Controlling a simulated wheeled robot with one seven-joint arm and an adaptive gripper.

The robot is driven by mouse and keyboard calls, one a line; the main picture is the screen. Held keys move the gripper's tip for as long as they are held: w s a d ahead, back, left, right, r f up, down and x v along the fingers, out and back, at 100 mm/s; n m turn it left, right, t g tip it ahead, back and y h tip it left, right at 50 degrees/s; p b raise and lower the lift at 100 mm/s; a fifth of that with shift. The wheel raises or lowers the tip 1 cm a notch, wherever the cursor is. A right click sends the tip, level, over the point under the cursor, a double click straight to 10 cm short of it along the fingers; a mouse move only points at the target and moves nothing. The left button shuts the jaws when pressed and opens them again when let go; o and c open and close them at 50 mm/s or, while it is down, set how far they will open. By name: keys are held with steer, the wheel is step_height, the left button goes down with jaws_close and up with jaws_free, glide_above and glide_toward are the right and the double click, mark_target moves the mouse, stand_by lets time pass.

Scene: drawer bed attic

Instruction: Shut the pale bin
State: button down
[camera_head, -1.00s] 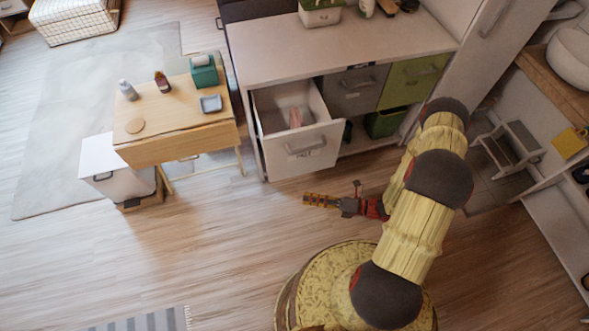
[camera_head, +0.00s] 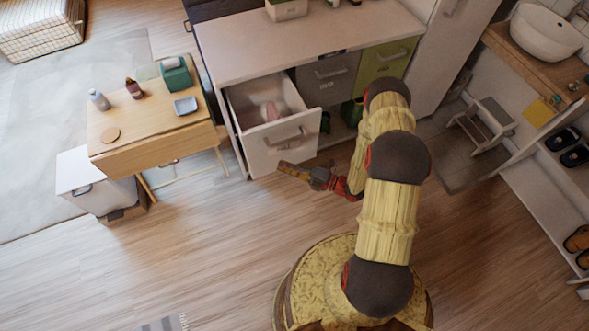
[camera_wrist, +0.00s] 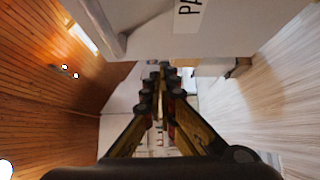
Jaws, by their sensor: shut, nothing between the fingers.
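The pale bin (camera_head: 292,148) is a whitish pull-out drawer at the left end of the long cabinet. It stands open, pulled out from the cabinet front, with a grey bar handle on its face and a pinkish item inside. My gripper (camera_head: 283,166) is shut and empty, just in front of the lower part of the bin's face; I cannot tell whether it touches. In the wrist view my gripper's fingers (camera_wrist: 160,72) are together, and a pale panel with a handle and a partly seen label (camera_wrist: 188,20) fills the top.
A grey bin (camera_head: 325,78) and a green bin (camera_head: 383,62) sit shut beside it. A small wooden table (camera_head: 150,148) with bottles stands to the left, a white lidded box (camera_head: 85,177) beside it. A step stool (camera_head: 485,122) stands right. The floor in front is clear.

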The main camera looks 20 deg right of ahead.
mark_target(260, 150)
steer(key=shift+w+a+b, duration=0.25)
steer(key=shift+w+a, duration=0.15)
steer(key=shift+w, duration=0.65)
steer(key=shift+w+a+b, duration=0.25)
steer(key=shift+w+a, duration=0.15)
steer(key=shift+w, duration=0.65)
steer(key=shift+w+a+b, duration=0.25)
steer(key=shift+w+a, duration=0.15)
steer(key=shift+w, duration=0.65)
